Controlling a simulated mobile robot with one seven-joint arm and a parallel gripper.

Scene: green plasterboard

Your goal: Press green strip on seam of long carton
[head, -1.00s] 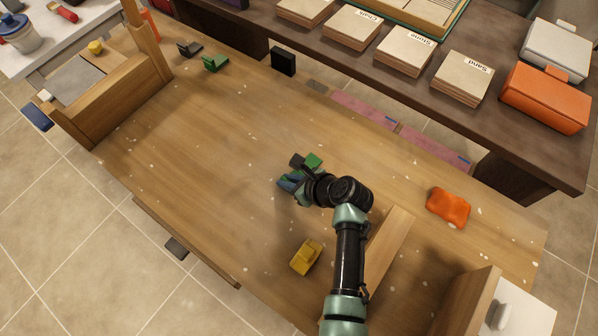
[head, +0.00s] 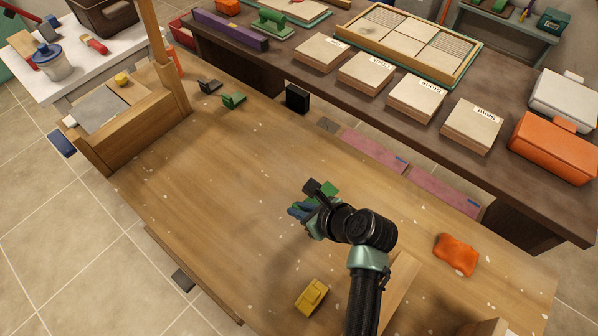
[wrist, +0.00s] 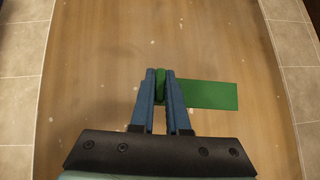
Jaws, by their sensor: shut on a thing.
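The green strip (wrist: 208,95) is a flat, bright green rectangle. In the wrist view my gripper (wrist: 161,76) has its blue fingers shut on a narrow green part at the strip's left end. The rest sticks out to the right, free. In the head view the strip (head: 331,188) shows partly beside my gripper (head: 300,210), over the middle of the wooden table (head: 200,170). The strip appears held above the table top. I cannot tell for sure which thing is the long carton; no carton shows under the gripper.
A yellow block (head: 311,297) and an orange cloth-like item (head: 456,254) lie on the table. Two pink slabs (head: 375,153) lie beyond. The table's left middle is clear.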

